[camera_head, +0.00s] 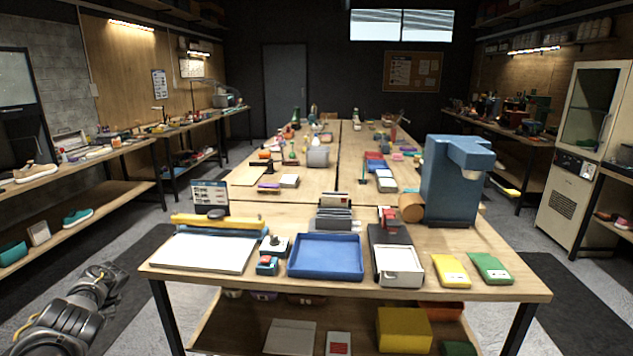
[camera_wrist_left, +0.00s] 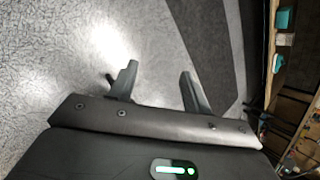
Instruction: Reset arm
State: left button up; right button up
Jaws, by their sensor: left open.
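My left arm (camera_head: 70,315) comes in low at the left of the head view, over the floor beside the table. In the left wrist view my left gripper (camera_wrist_left: 157,78) has its two fingers apart, with only grey floor between them. It is open and empty, clear of the table. My right arm and right gripper are not in view.
The wooden table (camera_head: 510,285) in front bears a blue tray (camera_head: 325,257), a white pad (camera_head: 203,253), a blue machine (camera_head: 455,185), and yellow (camera_head: 451,270) and green (camera_head: 490,268) packets. A side bench with a tan sneaker (camera_head: 36,173) stands left. The floor between is clear.

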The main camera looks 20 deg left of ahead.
pick_arm(q)
jog(key=s+f+m+t+y, duration=0.1)
jog(key=s+f+t, duration=0.1)
jog(key=s+f, duration=0.8)
jog(key=s+f+m+t+y, duration=0.15)
jog(key=s+f, duration=0.55)
jog(key=s, duration=0.7)
jog(key=s+d+f+n+h, duration=0.1)
jog(key=s+d+f+h, duration=0.15)
jog(key=d+f, duration=0.9)
jog(key=s+d+f+n+h, duration=0.25)
jog(key=d+f, duration=0.65)
jog(key=d, duration=0.6)
jog(key=s+d+f+h, duration=0.1)
jog(key=d+f, duration=0.1)
jog(key=d, duration=0.9)
jog(key=s+d+f+h, duration=0.1)
jog(key=d+f, duration=0.2)
jog(key=d, duration=0.8)
jog(key=s+d+f+n+h, duration=0.1)
jog(key=d+f, duration=0.1)
jog(key=d, duration=1)
jog(key=shift+s+f+g+h, duration=0.2)
jog(key=shift+f+g+h, duration=0.15)
jog(key=shift+f+g, duration=0.1)
